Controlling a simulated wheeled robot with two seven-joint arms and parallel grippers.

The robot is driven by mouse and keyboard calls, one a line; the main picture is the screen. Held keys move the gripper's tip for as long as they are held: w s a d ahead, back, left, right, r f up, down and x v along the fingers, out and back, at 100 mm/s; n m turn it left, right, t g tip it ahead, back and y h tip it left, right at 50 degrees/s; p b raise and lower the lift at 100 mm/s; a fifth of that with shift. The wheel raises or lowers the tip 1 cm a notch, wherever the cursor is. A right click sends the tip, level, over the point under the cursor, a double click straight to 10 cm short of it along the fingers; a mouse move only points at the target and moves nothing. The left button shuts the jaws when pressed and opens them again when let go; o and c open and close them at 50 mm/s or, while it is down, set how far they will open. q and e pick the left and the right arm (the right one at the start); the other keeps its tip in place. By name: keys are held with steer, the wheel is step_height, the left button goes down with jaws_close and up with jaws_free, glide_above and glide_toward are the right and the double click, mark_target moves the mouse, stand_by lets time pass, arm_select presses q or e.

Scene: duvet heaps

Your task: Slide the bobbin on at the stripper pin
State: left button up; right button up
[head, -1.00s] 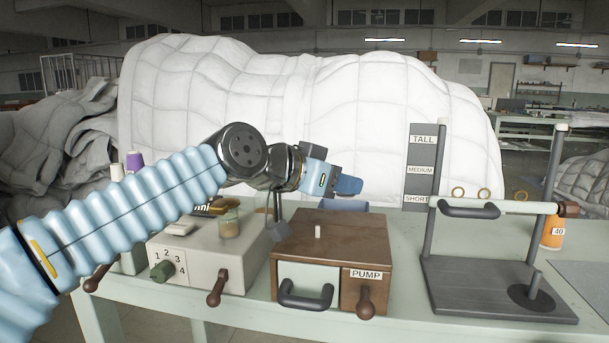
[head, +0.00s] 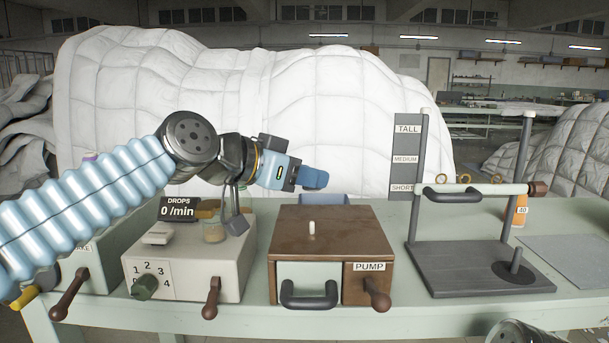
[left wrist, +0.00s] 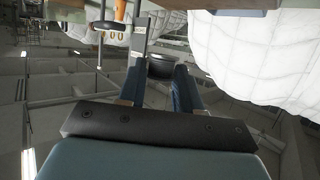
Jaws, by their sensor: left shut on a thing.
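My left gripper (head: 314,179) has blue fingers and hangs in the air above the back of the brown PUMP box. In the left wrist view its fingers (left wrist: 158,85) are shut on a dark, rounded thing (left wrist: 160,67), which looks like the bobbin. The fingers hide it in the head view. A stand with a dark base (head: 465,272) is to the right, and a short dark pin (head: 515,262) rises from a disc on that base. A short pale peg (head: 311,228) stands on the PUMP box. No label shows which is the stripper pin.
A DROPS box (head: 190,265) is left of the PUMP box (head: 335,245). An orange container (head: 519,210) stands behind the stand. White duvet heaps (head: 250,110) rise behind.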

mark_target(305, 235)
arm_select(q)
step_height(305, 235, down, 4)
steer(key=b, duration=0.3)
steer(key=shift+f+b, duration=0.65)
steer(key=shift+b, duration=0.1)
steer(key=shift+f+b, duration=1.55)
steer(key=shift+b, duration=0.1)
stand_by(0.8)
steer(key=o, duration=1.1)
steer(key=v, duration=1.4)
